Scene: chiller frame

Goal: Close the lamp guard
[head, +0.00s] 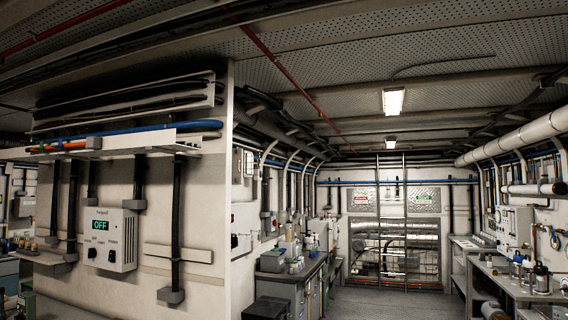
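I cannot pick out a lamp guard for certain. A lit rectangular ceiling lamp (393,101) hangs in the upper middle right of the head view. A smaller lit lamp (391,144) is farther back on the ceiling. Whether either has a guard, open or shut, is too small to tell. Neither of my grippers is in view.
A white control box (110,240) reading OFF is on the left wall panel. A workbench (290,282) with equipment stands along the middle wall. Another bench (515,288) with bottles is at right. A ladder (392,225) stands at the back. The floor (390,305) between the benches looks clear.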

